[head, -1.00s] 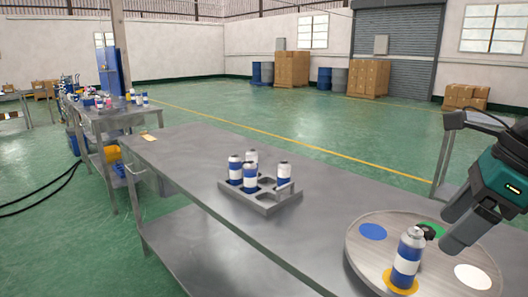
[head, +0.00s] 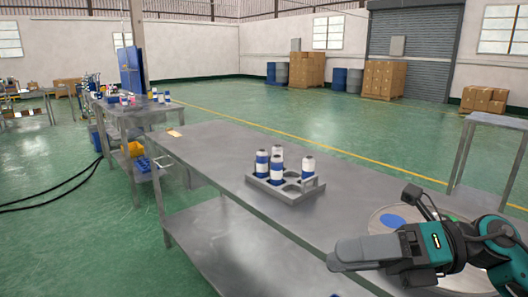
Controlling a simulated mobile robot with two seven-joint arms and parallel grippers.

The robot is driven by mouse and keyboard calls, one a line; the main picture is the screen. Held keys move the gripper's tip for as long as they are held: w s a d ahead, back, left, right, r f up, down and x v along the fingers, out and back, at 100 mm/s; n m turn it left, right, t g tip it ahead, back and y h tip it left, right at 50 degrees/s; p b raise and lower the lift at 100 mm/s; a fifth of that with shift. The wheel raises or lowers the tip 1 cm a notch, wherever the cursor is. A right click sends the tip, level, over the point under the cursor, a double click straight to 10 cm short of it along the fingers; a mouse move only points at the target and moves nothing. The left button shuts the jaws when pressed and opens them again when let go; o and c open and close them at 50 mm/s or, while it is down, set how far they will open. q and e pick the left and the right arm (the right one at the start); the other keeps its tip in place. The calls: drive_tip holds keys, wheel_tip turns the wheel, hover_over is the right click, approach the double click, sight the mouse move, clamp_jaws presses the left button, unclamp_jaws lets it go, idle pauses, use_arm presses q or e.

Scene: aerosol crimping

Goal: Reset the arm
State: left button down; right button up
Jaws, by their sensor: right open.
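My right gripper (head: 345,255) reaches in from the right, its grey fingers pointing left over the front part of the table. It is open, and I see nothing between its fingers. The round turntable (head: 378,218) is partly hidden behind my right arm; a blue disc (head: 391,220) shows on it. The can on the turntable is not visible now. A grey tray (head: 289,195) holds several blue-and-white cans (head: 277,167), standing upright, left of and beyond the turntable. My left gripper is not in view.
Another workbench (head: 125,108) with cans and bins stands further left. A grey stand (head: 495,122) is at the right. Black cables lie on the floor at left.

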drive_tip(key=w+d+f+m+t+h, duration=0.25)
drive_tip(key=f+m+t, duration=0.3)
drive_tip(key=m, duration=0.45)
drive_tip(key=w+d+f+m+t+h, duration=0.1)
drive_tip(key=f+m+t+h, duration=0.25)
drive_tip(key=m+t, duration=0.45)
drive_tip(key=w+d+f+m+t+h, duration=0.15)
drive_tip(key=f+m+t, duration=0.35)
drive_tip(key=m, duration=0.7)
drive_tip(key=s+f+m+g+h, duration=0.3)
drive_tip(key=s+f+m+g, duration=0.1)
drive_tip(key=f, duration=0.7)
drive_tip(key=s+f+m+g+h, duration=0.4)
drive_tip(key=s+f+m, duration=0.2)
drive_tip(key=s+f, duration=0.2)
wheel_tip(320, 180, down, 3)
drive_tip(key=shift+s+d+r+p, duration=0.1)
drive_tip(key=shift+s+d+p, duration=0.2)
drive_tip(key=shift+s+d, duration=0.05)
drive_tip(key=shift+h, duration=0.25)
